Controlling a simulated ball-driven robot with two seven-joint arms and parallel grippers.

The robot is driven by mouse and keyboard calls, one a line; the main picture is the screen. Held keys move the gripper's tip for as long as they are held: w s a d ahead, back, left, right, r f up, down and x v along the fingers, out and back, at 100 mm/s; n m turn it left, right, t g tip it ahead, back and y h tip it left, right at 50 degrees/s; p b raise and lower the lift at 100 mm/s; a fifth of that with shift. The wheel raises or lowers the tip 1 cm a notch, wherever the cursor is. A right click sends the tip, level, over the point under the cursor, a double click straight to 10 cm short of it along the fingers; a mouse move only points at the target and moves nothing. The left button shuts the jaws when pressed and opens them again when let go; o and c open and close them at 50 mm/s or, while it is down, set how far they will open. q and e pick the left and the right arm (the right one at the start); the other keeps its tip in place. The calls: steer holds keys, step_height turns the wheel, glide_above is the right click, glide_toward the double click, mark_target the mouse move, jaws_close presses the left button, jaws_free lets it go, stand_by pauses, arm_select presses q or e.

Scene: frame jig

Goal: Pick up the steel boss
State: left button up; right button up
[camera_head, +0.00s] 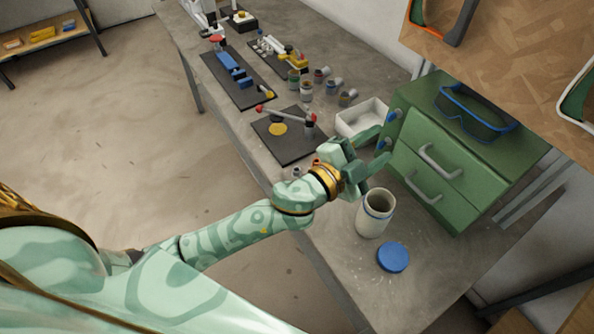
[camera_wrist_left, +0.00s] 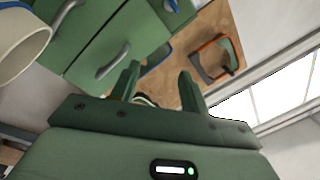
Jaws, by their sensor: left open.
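I cannot make out with certainty which thing is the steel boss. A small grey metal piece (camera_head: 297,172) sits by the front edge of the bench, partly hidden behind my left wrist. My left gripper (camera_head: 376,148) is open over the bench, in front of the green drawer cabinet. In the left wrist view the two fingers (camera_wrist_left: 158,72) stand apart with no held object visible between them. My right gripper is not in view.
The green cabinet (camera_head: 440,178) carries dark goggles (camera_head: 476,112). A cream jar (camera_head: 375,214) and blue lid (camera_head: 393,257) stand nearby. A white tray (camera_head: 362,118), a black plate (camera_head: 287,143) and several small pots lie farther along the bench. The bench's near right end is clear.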

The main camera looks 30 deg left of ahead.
arm_select(q)
steer(key=s+d+r+m+g+h, duration=0.3)
steer(key=d+r+m+g+h, duration=0.3)
steer(key=d+m+h, duration=0.4)
steer(key=m+g+y, duration=0.4)
steer(key=g+y, duration=0.7)
steer(key=y, duration=0.7)
glide_above(297, 170)
step_height(297, 170, down, 9)
step_height(297, 170, down, 10)
steer(key=b, duration=0.2)
steer(key=shift+w+b, duration=0.1)
steer(key=shift+b, duration=0.25)
step_height(297, 170, down, 6)
steer(key=shift+r+b, duration=0.1)
steer(key=shift+b, duration=0.75)
steer(key=shift+r, duration=0.1)
jaws_close()
